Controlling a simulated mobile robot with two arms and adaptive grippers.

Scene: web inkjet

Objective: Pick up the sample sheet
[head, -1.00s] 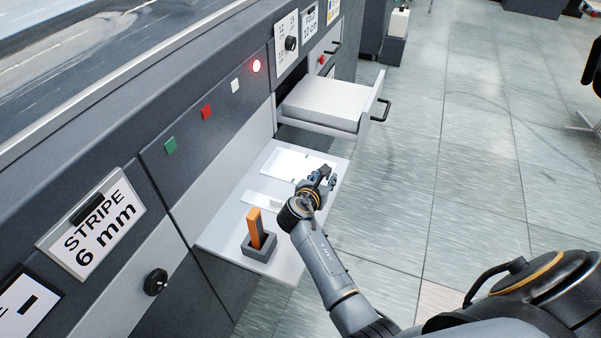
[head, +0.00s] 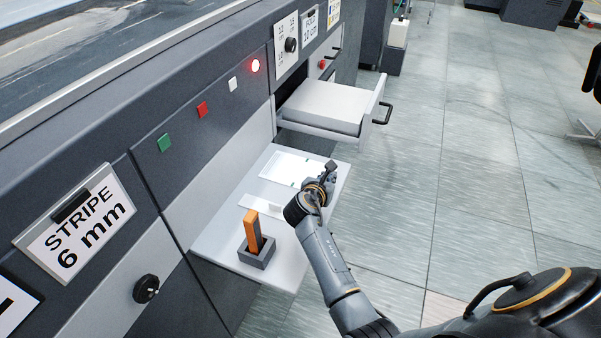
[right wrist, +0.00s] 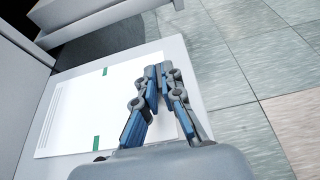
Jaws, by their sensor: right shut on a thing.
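The sample sheet (head: 284,168) is white and lies on the light pull-out shelf (head: 215,240) at the side of the machine. In the right wrist view the sheet (right wrist: 75,125) shows small green marks and fine lines near one edge. My right gripper (head: 331,168) is over the sheet's near right edge. In the right wrist view its blue-padded fingers (right wrist: 158,80) are closed together on that edge, and they hide part of it. The sheet looks flat on the shelf. My left gripper is not in view.
An orange tool (head: 253,231) stands in a dark holder (head: 258,256) on the shelf. A flat white strip (head: 262,204) lies beside the sheet. An open drawer (head: 333,105) with a black handle juts out just beyond.

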